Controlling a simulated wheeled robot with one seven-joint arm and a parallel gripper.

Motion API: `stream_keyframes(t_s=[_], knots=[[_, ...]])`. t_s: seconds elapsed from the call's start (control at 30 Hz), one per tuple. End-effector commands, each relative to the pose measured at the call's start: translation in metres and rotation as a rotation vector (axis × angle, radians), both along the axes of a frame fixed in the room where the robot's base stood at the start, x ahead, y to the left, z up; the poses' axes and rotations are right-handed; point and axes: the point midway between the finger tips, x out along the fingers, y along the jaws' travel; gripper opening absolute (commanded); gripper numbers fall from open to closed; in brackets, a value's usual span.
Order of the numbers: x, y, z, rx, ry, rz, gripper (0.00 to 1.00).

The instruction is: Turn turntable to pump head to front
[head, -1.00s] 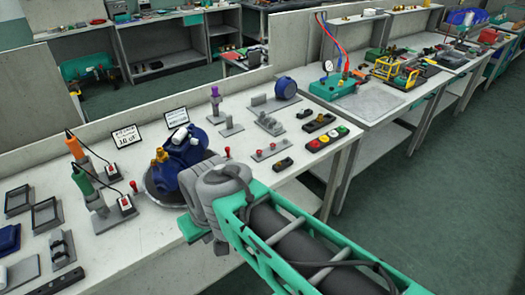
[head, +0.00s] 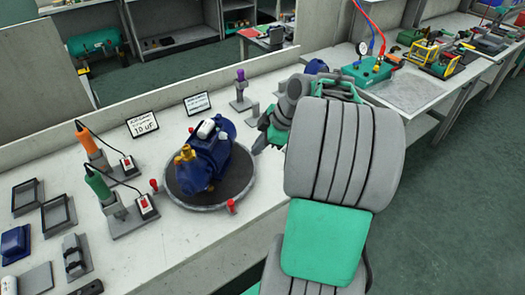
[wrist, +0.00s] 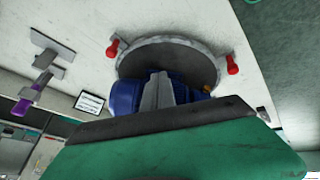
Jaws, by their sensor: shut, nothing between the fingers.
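The turntable (head: 240,190) is a dark round plate with a grey rim on the bench. The blue pump (head: 215,160) lies on it, with a white box on top and its brass pump head (head: 186,162) facing left and toward the bench's front. Red pegs stand beside the rim, one at the left (head: 154,185) and one at the front (head: 231,206). My gripper (head: 262,142) is to the right of the turntable, apart from the pump. In the wrist view its fingers (wrist: 158,84) are together and empty, partly covering the pump; the turntable (wrist: 180,50) shows beyond.
Two tool stands with orange (head: 86,138) and green (head: 97,184) handles are left of the turntable. Two signs (head: 143,124) stand behind. A stand with a purple top (head: 240,90) is behind my gripper. Trays (head: 58,212) lie at far left.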

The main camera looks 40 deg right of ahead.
Motion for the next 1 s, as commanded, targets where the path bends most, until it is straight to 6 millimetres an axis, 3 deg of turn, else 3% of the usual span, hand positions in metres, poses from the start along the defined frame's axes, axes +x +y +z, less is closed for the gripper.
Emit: stream_keyframes(t_s=[0.03,0.1,0.23,0.47,0.8,1.0], knots=[[-0.007,-0.036,-0.01,-0.013,-0.057,0.064,0.0],[-0.017,-0.066,-0.015,-0.043,-0.137,0.166,0.0],[-0.027,-0.091,-0.018,-0.082,-0.217,0.263,0.0],[-0.013,-0.08,-0.039,-0.085,-0.225,0.281,0.0],[0.024,-0.056,-0.098,-0.084,-0.222,0.279,0.0],[0.056,-0.062,-0.094,-0.088,-0.224,0.278,0.0]])
